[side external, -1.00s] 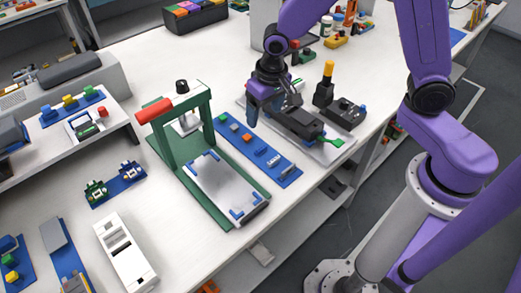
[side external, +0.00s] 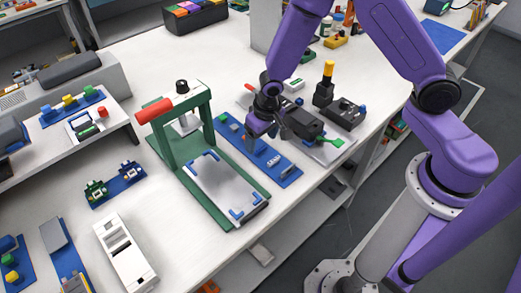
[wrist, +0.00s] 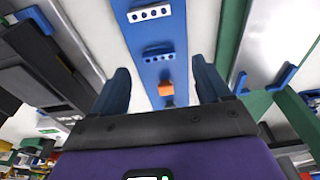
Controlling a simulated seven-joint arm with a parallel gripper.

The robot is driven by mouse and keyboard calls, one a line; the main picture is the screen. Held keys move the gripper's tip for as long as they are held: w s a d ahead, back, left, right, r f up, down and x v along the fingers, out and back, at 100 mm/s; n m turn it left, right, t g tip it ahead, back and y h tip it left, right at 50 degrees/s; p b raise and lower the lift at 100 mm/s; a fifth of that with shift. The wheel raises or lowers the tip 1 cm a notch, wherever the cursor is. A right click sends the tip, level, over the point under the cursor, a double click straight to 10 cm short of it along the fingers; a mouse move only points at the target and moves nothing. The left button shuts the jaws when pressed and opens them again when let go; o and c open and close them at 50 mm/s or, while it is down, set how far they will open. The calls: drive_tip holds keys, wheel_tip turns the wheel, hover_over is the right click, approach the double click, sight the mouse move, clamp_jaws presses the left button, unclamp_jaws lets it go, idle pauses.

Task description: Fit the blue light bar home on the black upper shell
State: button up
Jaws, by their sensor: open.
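The blue light bar (wrist: 159,53) appears to be the blue piece with small pale dots on the blue strip (wrist: 148,84) in the wrist view. It also shows, small, in the side view (side external: 261,150). My gripper (wrist: 162,72) is open and empty above the strip, its fingers on either side of it. An orange piece (wrist: 166,89) lies between the fingers, with the light bar just beyond. The black upper shell seems to be the dark block (side external: 304,124) on the pale plate right of my gripper, partly hidden by it; I cannot be sure.
A white piece with holes (wrist: 150,13) lies farther along the strip. A green press frame (side external: 167,150) with a red handle stands left of the strip. A black stand with a yellow top (side external: 327,82) is behind the dark block.

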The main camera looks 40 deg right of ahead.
sight(260, 148)
drive_tip(key=shift+w+f, duration=0.15)
drive_tip(key=shift+f, duration=1.5)
drive_tip(key=c, duration=1.1)
drive_tip(key=shift+r, duration=0.15)
